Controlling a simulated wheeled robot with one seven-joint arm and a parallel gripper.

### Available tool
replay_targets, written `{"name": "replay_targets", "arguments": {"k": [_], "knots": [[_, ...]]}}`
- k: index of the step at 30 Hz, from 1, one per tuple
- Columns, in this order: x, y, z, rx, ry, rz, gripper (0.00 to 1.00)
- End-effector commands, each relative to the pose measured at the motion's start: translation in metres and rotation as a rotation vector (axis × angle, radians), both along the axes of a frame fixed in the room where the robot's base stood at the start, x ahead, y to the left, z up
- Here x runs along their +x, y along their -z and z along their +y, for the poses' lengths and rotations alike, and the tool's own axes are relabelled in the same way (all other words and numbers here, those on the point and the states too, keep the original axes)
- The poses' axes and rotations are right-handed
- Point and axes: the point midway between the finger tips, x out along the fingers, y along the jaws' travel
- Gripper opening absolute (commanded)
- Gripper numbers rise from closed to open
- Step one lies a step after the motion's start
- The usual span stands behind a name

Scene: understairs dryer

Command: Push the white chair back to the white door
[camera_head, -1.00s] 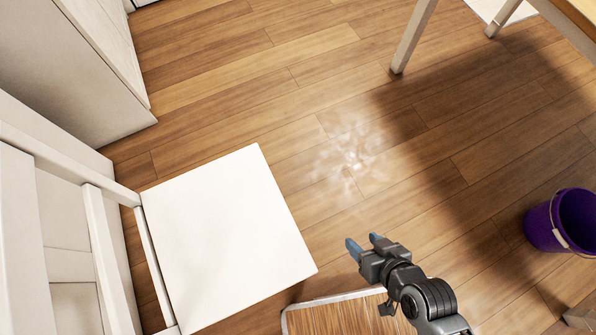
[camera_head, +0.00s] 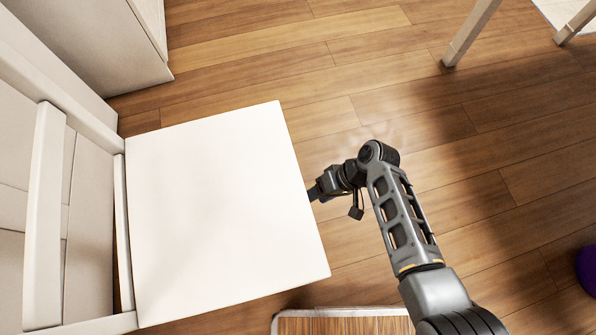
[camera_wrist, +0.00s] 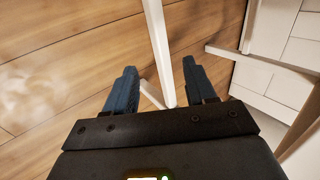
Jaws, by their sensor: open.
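The white chair has a square seat (camera_head: 220,210) and a slatted backrest (camera_head: 45,215) on the left in the head view. A white panelled surface, which looks like the white door (camera_head: 90,230), is behind the backrest. My gripper (camera_head: 312,194) is at the right edge of the seat, opposite the backrest; its fingertips are partly hidden there. In the wrist view, my gripper (camera_wrist: 160,72) is open, and a thin white bar of the chair (camera_wrist: 158,45) runs between the fingers. I cannot tell whether they touch it.
A white cabinet (camera_head: 95,45) stands at the upper left. A table leg (camera_head: 470,32) is at the upper right. A purple bucket (camera_head: 588,268) shows at the right edge. A wooden item with a pale rim (camera_head: 340,325) lies at the bottom. Wooden floor beyond the seat is clear.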

Motion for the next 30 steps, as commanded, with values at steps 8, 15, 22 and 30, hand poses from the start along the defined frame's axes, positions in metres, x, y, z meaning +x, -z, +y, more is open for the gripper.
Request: {"name": "replay_targets", "arguments": {"k": [8,15,22,30], "knots": [[-0.009,0.051,0.029,0.0,-0.002,-0.002,0.55],[-0.016,0.082,0.052,-0.001,0.001,-0.001,0.55],[-0.018,0.093,0.063,-0.001,0.001,-0.002,0.55],[-0.018,0.093,0.063,0.0,0.003,-0.002,0.55]]}}
